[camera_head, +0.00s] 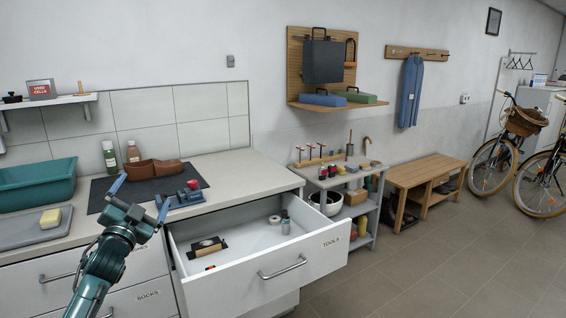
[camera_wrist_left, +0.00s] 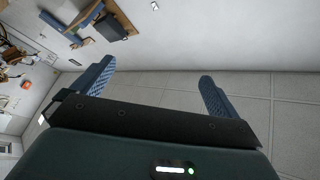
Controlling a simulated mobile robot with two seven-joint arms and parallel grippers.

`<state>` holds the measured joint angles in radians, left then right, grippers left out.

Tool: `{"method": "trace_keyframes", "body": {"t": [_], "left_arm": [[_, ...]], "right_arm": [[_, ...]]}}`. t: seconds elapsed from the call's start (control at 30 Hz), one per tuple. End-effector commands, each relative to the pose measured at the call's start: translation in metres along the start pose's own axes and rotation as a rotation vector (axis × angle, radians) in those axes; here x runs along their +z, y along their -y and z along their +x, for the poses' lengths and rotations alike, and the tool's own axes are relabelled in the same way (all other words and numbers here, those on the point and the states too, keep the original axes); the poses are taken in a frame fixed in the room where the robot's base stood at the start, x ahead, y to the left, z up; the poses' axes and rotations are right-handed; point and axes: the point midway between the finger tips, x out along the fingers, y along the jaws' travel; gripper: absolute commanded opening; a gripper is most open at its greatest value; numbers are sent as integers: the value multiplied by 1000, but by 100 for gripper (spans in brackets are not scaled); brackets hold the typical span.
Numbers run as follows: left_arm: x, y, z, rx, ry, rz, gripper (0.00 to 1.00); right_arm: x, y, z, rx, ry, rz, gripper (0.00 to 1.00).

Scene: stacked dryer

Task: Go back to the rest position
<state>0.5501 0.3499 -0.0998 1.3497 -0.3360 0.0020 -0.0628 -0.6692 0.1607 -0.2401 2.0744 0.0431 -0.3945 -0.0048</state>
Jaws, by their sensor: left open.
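My left gripper (camera_head: 140,196) is raised over the front of the counter, at the left of the head view. Its two blue fingers stand wide apart with nothing between them. The left wrist view shows the same gripper (camera_wrist_left: 155,92) open and empty, facing the wall and tiles. My right gripper is in neither view.
An open drawer (camera_head: 313,253) labelled TOOLS juts out right of my arm, with a few items inside. The counter (camera_head: 235,175) carries a dark mat, brown shoes (camera_head: 155,171), bottles and a teal tub (camera_head: 35,187).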

Motion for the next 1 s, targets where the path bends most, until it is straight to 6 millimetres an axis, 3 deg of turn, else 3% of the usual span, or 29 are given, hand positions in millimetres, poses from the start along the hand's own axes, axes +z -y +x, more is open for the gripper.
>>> {"method": "trace_keyframes", "body": {"t": [0.1,0.27,0.3,0.47,0.67,0.8,1.0], "left_arm": [[35,-8,-4,25,188,-196,99],[70,-33,-17,91,411,-429,99],[74,-53,-33,117,415,-418,99],[83,-107,-83,199,445,-426,99],[87,-181,-175,326,508,-464,99],[76,-232,-266,431,572,-520,99],[42,-272,-390,549,672,-623,99]], "right_arm": [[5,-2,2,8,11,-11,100],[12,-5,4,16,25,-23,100],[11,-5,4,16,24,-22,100],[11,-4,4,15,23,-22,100],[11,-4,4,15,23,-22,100],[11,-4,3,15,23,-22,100],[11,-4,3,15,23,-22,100]]}}
